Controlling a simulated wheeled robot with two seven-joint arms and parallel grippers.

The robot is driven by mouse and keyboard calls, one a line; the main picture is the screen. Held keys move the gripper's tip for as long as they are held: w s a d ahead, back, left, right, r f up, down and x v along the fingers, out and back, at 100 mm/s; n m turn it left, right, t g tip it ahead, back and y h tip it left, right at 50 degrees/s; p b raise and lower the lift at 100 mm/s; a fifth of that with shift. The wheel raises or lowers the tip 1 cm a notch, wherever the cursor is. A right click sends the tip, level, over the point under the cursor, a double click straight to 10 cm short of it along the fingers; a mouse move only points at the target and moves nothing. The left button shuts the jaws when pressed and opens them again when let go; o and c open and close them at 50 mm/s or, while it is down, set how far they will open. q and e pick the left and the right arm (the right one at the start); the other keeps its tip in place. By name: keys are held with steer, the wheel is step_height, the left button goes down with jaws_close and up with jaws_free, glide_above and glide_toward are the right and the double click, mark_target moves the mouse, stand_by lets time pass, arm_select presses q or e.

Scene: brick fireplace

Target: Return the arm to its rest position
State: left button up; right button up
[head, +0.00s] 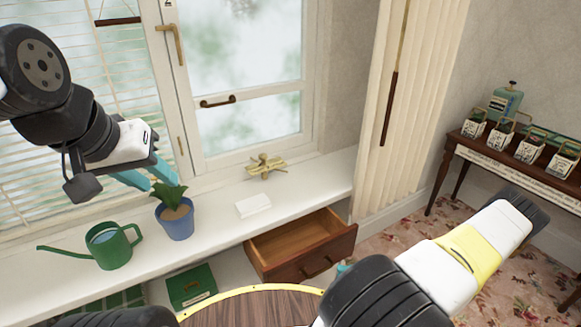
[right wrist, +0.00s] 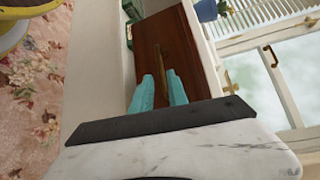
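My left gripper (head: 162,185) has teal fingers that show apart in the head view, with nothing seen between them. Its tips look close to a potted plant (head: 176,220), but I cannot tell whether they touch it. My right gripper (right wrist: 160,75) shows two teal fingers apart in the right wrist view, pointing at the brown front of a drawer (head: 303,243). The drawer's bar handle (right wrist: 161,64) appears in the gap between the fingertips; contact is unclear. In the head view, my right arm (head: 440,265) hides nearly all of its gripper.
The drawer stands pulled out below the white counter (head: 320,180). A green watering can (head: 112,246), a white block (head: 253,206) and a brass item (head: 265,167) stand on it. A round wooden table (head: 250,308) is in front. A side table (head: 510,155) with planters stands right.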

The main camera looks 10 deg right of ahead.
steer(key=w+a+r+n+g+h, duration=0.1)
steer(key=a+r+n+g+h, duration=0.15)
steer(key=r, duration=0.65)
steer(key=w+a+r+n+g+h, duration=0.1)
steer(key=w+r+n+g+h, duration=0.15)
steer(key=r, duration=0.75)
steer(key=a+r+n+g+h, duration=0.1)
steer(key=r+g+h, duration=0.2)
steer(key=r, duration=0.6)
steer(key=s+a+r+t+h, duration=0.2)
steer(key=s+a+r, duration=0.3)
steer(key=r, duration=0.5)
steer(key=s+a+r+n+t+h, duration=0.1)
steer(key=s+a+r+t, duration=0.3)
steer(key=r, duration=0.6)
steer(key=s+t+h, duration=0.1)
steer(key=s, duration=0.1)
steer(key=shift+s+a+r+h, duration=0.3)
steer(key=shift+s+a, duration=0.05)
